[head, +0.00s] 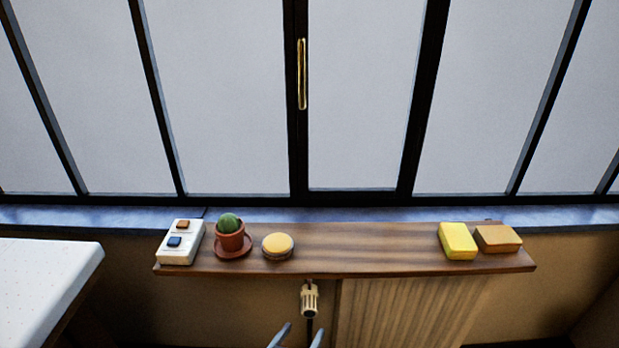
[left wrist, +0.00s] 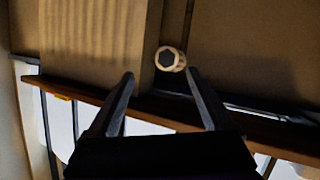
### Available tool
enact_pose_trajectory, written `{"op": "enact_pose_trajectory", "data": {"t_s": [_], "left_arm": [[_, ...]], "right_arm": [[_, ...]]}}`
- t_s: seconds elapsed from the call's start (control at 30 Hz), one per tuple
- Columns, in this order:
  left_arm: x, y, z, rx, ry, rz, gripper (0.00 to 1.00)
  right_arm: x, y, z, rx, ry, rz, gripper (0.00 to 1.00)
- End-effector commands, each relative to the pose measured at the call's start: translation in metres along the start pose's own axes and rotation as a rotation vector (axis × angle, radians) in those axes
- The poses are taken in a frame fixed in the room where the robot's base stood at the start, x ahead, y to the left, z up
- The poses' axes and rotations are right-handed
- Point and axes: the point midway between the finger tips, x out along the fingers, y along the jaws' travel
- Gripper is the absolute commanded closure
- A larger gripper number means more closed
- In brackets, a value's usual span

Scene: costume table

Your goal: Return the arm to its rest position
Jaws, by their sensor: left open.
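My left gripper (head: 298,337) shows only as two dark fingertips at the bottom edge of the head view. They are apart, below and in front of the wooden shelf. In the left wrist view my left gripper (left wrist: 159,73) has its fingers spread, with nothing held between them. The pale radiator valve (left wrist: 168,59) appears just beyond the fingertips there. The rest of the left arm is outside the head view. My right gripper is in neither view.
The wooden shelf (head: 350,240) holds a switch box (head: 173,257), potted cactus (head: 230,236), round macaron-like item (head: 278,246), yellow block (head: 458,241) and tan block (head: 498,238). Its middle is clear. A radiator (head: 410,310) and valve (head: 310,298) sit below; a white table (head: 45,285) stands left.

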Motion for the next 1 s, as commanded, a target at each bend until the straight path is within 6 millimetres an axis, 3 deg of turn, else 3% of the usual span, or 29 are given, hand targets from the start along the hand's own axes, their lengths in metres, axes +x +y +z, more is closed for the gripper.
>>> {"op": "enact_pose_trajectory", "data": {"t_s": [0.2, 0.57, 0.6, 0.87, 1.0], "left_arm": [[-0.072, -0.044, 0.046, 0.012, -0.366, -0.088, 0.16], [-0.199, -0.103, 0.108, -0.058, -0.79, -0.374, 0.16], [-0.21, -0.104, 0.105, -0.064, -0.811, -0.395, 0.16], [-0.237, -0.083, 0.034, -0.054, -0.775, -0.383, 0.16], [-0.253, -0.073, -0.01, -0.05, -0.759, -0.382, 0.16]], "right_arm": [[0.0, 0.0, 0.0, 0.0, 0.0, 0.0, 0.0], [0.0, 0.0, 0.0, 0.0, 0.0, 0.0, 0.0], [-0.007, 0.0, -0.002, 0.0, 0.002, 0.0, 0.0], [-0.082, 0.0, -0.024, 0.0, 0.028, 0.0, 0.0], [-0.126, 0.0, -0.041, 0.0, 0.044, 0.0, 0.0]]}}
